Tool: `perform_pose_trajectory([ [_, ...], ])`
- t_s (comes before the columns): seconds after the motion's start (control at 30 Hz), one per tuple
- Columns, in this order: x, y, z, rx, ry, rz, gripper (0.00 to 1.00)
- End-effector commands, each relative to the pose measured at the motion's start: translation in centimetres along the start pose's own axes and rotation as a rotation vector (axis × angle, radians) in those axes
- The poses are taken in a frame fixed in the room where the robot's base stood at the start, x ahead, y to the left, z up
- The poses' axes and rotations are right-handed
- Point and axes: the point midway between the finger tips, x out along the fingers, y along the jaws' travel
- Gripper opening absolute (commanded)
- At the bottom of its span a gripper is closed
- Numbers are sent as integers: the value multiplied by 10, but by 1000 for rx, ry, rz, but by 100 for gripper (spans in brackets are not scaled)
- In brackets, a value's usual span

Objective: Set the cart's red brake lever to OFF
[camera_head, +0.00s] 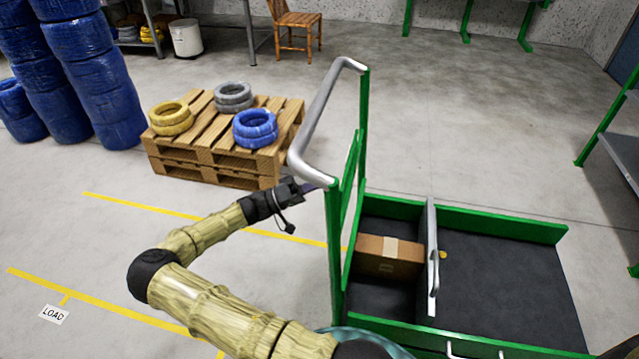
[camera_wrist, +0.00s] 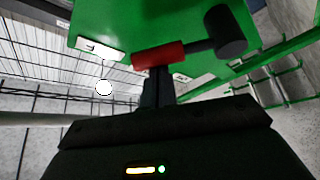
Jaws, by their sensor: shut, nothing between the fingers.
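The green cart (camera_head: 345,205) stands right of centre in the head view. Its brake lever (camera_wrist: 160,55), a red piece with a dark arm ending in a black knob, shows in the wrist view against a green panel (camera_wrist: 130,20). In the head view I cannot make out the lever. My gripper (camera_head: 312,187) is beside the cart's handle-end post, below the grey handle bar. In the wrist view my shut, empty fingers (camera_wrist: 158,85) are right at the red piece and overlap its lower edge; I cannot tell whether they touch it.
A white label (camera_wrist: 100,47) is on the panel left of the lever; its text is unreadable. A carton (camera_head: 388,257) lies in the cart beside a grey divider (camera_head: 432,250). A pallet (camera_head: 215,165) with cable coils stands behind my gripper.

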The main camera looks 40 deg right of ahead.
Motion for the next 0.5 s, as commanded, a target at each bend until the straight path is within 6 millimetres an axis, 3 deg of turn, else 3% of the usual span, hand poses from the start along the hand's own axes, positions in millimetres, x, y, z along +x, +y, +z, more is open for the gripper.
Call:
perform_pose_trajectory([
  [0.5, -7, 0, -1, 0, 2, -3, 0],
])
